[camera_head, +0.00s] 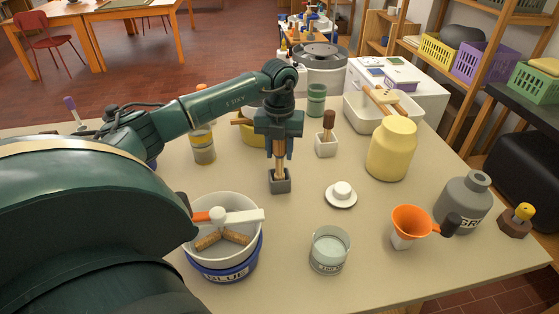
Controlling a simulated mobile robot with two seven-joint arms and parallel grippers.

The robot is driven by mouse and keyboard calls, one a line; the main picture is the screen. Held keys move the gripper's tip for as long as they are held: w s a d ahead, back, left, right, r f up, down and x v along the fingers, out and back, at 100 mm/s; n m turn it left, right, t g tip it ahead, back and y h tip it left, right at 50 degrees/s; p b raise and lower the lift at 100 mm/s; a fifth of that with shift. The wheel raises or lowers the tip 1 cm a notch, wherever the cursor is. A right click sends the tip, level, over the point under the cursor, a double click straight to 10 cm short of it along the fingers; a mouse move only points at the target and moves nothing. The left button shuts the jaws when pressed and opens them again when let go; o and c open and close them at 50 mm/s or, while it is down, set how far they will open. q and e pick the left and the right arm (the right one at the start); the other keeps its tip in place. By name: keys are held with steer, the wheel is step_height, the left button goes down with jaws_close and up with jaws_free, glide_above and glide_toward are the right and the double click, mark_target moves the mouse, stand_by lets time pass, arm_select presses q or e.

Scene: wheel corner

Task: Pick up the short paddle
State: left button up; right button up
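A wooden paddle stands upright in a small grey holder (280,183) near the middle of the table, its pale wooden shaft (280,165) showing. My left gripper (279,152) points straight down over it, with one finger on each side of the wood. I cannot tell whether the fingers press on it. The gripper hides the paddle's upper part. Another paddle with a dark brown top (329,121) stands in a white holder (326,148) just right and behind. I cannot tell from their visible lengths which paddle is short. My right gripper is not in view.
A white-and-blue bucket (225,270) with a white-and-orange tool across it stands in front. A glass beaker (329,250), white-knobbed lid (341,194), yellow jar (392,149), orange funnel (410,221) and grey bottle (463,203) stand rightward. A white basin (376,119) is behind.

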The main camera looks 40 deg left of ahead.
arm_select(q)
steer(key=c, duration=0.6)
steer(key=shift+o, duration=0.2)
step_height(320, 180, up, 9)
steer(key=shift+f+b, duration=0.1)
steer(key=shift+b, duration=0.2)
steer(key=shift+r, duration=0.65)
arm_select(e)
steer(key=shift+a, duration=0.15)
arm_select(q)
steer(key=shift+r, duration=0.1)
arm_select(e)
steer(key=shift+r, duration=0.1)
